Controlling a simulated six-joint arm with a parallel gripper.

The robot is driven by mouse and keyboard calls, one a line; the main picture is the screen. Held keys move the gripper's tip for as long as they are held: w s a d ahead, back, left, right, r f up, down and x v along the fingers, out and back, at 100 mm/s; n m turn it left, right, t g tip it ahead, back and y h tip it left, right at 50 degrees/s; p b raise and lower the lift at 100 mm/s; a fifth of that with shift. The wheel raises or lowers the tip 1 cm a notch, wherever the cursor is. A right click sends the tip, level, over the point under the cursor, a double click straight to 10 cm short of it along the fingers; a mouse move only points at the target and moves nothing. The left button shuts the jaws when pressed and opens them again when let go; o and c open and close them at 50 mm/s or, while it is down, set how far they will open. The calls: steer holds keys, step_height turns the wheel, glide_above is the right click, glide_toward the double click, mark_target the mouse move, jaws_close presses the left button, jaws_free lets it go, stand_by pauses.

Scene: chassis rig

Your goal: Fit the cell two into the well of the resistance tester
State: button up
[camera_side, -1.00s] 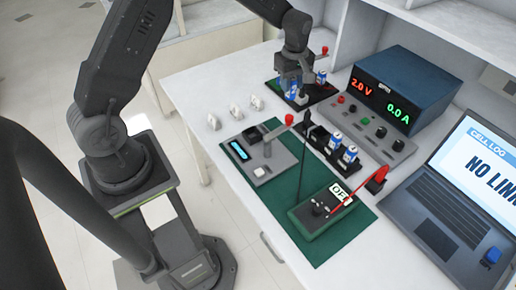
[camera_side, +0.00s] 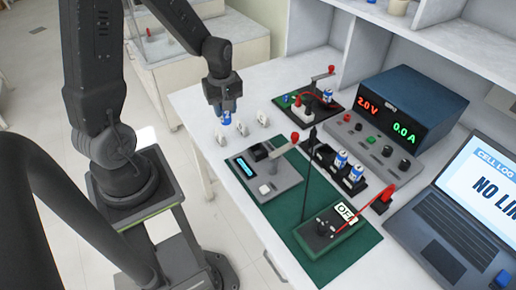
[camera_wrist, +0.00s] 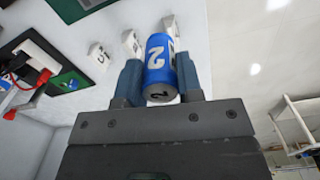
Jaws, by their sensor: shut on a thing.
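My gripper (camera_side: 225,101) is shut on cell two (camera_side: 226,117), a blue cell marked with a white 2. It is held in the air at the left of the bench, near the small white number stands. In the wrist view the cell (camera_wrist: 159,52) lies between both fingers of my gripper (camera_wrist: 160,82). What looks like the resistance tester (camera_side: 267,171) is a grey box with a lit blue display on the green mat. It stands to the right of and nearer the camera than my gripper, apart from the cell. Its well is too small to make out clearly.
Several blue-white cells (camera_side: 347,167) stand in a black rack (camera_side: 321,153). Another cell (camera_side: 327,97) sits in a black fixture (camera_side: 308,107) at the back. Three number stands (camera_side: 241,128) line the left side. A green OFF box (camera_side: 330,230), power supply (camera_side: 410,100) and laptop (camera_side: 455,200) lie right.

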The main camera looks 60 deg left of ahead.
steer(key=w+d+f, duration=0.3)
steer(key=d+f, duration=0.1)
steer(key=d, duration=0.1)
steer(key=w+d+f, duration=0.2)
steer(key=d, duration=0.1)
steer(key=shift+w+d, duration=0.15)
steer(key=shift+w, duration=0.2)
steer(key=shift+f, duration=2)
steer(key=o, duration=1)
steer(key=shift+f, duration=0.15)
steer(key=shift+c, duration=0.2)
